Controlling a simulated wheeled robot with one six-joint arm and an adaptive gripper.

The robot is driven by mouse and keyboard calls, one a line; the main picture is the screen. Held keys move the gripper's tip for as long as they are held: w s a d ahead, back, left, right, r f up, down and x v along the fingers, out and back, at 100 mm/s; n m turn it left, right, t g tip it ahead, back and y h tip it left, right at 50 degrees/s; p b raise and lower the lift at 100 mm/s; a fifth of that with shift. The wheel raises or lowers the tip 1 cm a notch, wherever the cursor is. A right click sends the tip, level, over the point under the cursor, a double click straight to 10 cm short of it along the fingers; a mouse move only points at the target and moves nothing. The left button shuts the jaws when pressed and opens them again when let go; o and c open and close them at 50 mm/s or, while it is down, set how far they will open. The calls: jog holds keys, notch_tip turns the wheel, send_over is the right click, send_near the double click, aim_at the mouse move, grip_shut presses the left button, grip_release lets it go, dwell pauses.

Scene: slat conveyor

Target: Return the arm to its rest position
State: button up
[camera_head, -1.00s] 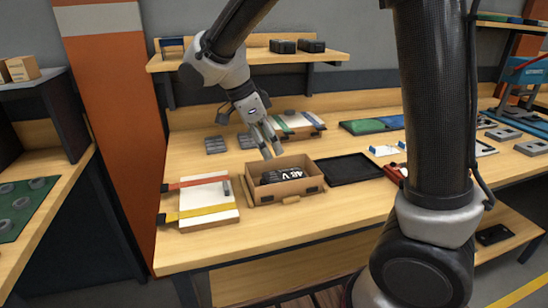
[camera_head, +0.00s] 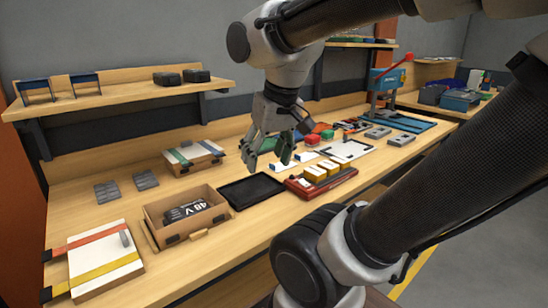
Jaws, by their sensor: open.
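My gripper (camera_head: 268,160) hangs from my arm above the workbench, with its fingers apart and nothing between them. It is over the area behind and to the right of the black tray (camera_head: 251,191), clear of the bench top as far as I can see. An open cardboard box (camera_head: 172,238) stands to its left on the bench. A black battery block marked 48 V (camera_head: 188,210) lies inside the box. Part of my arm crosses the right side of the view.
A white board with red and yellow straps (camera_head: 103,262) lies at the front left. A red holder with yellow parts (camera_head: 321,180) is right of the tray. A shelf with black blocks (camera_head: 137,94) is above the bench. A blue press (camera_head: 386,82) stands at the back right.

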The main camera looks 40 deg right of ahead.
jog(key=shift+s+d+f+n+t, duration=0.1)
jog(key=shift+s+d+n+t, duration=0.1)
jog(key=shift+s+n, duration=0.25)
jog(key=shift+s+d+f+n+t, duration=0.1)
jog(key=shift+s+d+n+t, duration=0.1)
jog(key=shift+s+n, duration=0.25)
